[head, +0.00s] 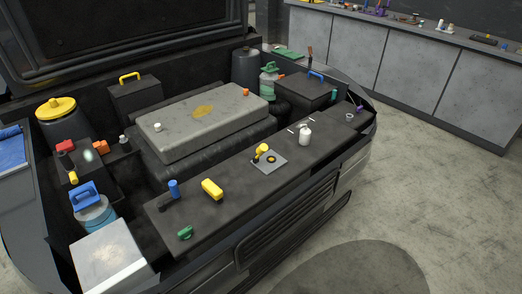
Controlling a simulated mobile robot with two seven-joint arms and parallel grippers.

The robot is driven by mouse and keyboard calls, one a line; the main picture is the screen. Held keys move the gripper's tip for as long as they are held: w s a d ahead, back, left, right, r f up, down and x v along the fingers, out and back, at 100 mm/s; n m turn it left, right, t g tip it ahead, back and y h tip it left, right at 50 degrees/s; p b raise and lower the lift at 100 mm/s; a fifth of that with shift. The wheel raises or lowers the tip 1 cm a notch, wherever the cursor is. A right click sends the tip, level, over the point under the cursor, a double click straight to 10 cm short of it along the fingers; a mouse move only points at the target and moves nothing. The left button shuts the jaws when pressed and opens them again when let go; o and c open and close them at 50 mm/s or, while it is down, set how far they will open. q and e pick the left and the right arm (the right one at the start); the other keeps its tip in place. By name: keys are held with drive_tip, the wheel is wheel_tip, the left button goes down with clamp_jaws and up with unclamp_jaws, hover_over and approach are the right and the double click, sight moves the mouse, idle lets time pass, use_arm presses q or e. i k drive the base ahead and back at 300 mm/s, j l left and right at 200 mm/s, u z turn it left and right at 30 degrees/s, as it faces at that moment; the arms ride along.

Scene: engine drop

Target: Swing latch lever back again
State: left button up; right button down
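A small square grey plate (280,167) lies on the front black ledge of the engine bay. A yellow-knobbed lever (262,149) stands on the plate's back left part, beside a round yellow-and-black mark. I take this lever to be the latch lever. No gripper touches it. How far it is swung is too small to tell. Neither of my grippers is in the head view.
A white bottle (305,135) stands just right of the plate. A yellow block (212,189), a blue cylinder (173,189) and a green piece (185,233) are on the ledge to its left. The grey engine cover (215,130) rises behind. Open floor lies right.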

sight(263, 148)
drive_tip(key=i+l, duration=0.25)
drive_tip(key=i+l+u, duration=0.1)
drive_tip(key=l, duration=0.35)
drive_tip(key=i+l, duration=0.55)
drive_tip(key=l, duration=0.15)
drive_tip(key=u, duration=0.05)
